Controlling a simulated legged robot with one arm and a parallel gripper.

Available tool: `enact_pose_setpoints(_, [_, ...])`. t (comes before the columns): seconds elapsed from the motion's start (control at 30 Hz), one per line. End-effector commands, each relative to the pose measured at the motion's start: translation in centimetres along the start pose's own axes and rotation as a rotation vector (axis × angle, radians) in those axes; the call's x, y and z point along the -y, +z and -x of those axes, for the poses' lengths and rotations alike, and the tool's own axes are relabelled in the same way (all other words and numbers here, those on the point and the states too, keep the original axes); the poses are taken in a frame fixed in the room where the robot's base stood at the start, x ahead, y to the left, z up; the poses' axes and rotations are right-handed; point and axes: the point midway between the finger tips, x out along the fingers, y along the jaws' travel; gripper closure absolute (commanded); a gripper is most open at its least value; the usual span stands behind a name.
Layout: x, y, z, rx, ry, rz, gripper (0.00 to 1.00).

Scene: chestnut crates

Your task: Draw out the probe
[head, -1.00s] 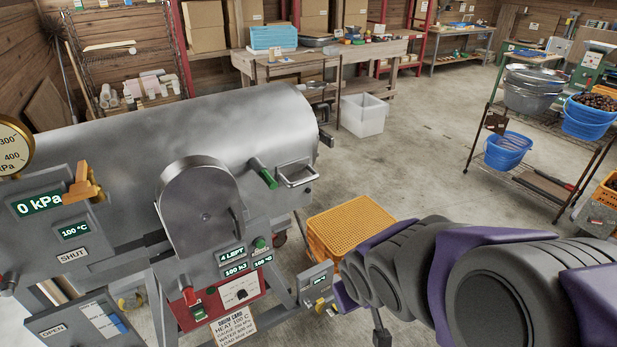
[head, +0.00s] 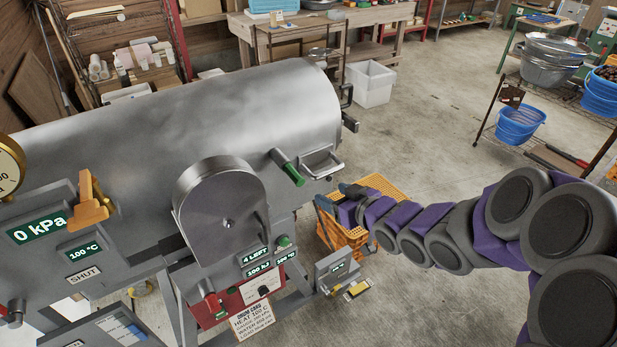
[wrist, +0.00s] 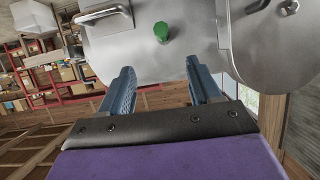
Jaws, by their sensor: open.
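The probe is most likely the green-handled rod (head: 290,172) standing out of the upper front of the grey metal drum (head: 200,115). In the wrist view its green end (wrist: 161,32) shows almost end-on, between and beyond my fingertips. My gripper (head: 333,196) is to the right of and lower than the green handle, in front of the drum. In the wrist view my gripper (wrist: 160,70) has its two blue fingers spread with nothing between them, apart from the handle. How deep the rod sits inside the drum is hidden.
A metal bar handle (head: 322,162) juts from the drum beside the green handle. A round grey cover (head: 222,208) stands to the left. An orange crate (head: 385,185) is on the floor behind my gripper. The concrete floor to the right is open.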

Motion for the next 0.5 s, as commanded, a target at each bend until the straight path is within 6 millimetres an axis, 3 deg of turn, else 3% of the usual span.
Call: enact_pose_setpoints(0.5, [0.4,-0.2,-4.4,0.009,0.003,0.010,0.37])
